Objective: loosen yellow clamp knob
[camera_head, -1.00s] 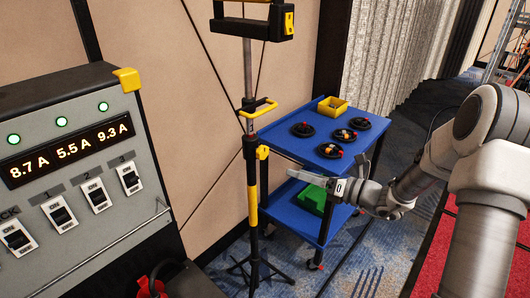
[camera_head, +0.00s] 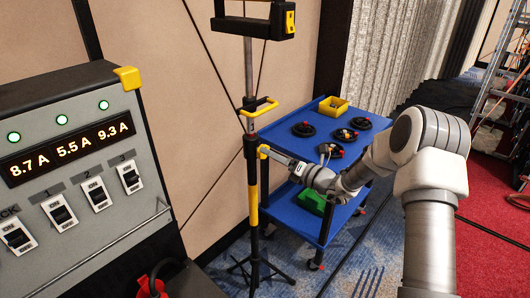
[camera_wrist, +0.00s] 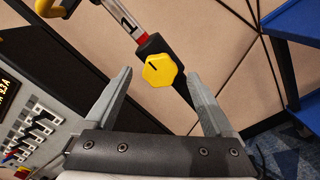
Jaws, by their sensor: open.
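The yellow clamp knob (camera_wrist: 160,70) sits on the black collar of the stand pole, with a dark line across its face. In the wrist view it lies centred just beyond the fingertips, in line with the gap between them. My gripper (camera_wrist: 160,82) is open, with one finger on each side of the gap and nothing between them. In the head view my gripper (camera_head: 272,153) is at the knob (camera_head: 263,150), to the right of the pole (camera_head: 251,170), and partly covers it. I cannot tell whether the fingers touch it.
A blue cart (camera_head: 289,187) with coiled black cables (camera_head: 303,129) and a yellow bin (camera_head: 333,106) stands right of the pole. A grey power panel (camera_head: 98,150) is at left. A yellow handle (camera_head: 260,107) juts from the pole above the knob. Tripod legs spread below.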

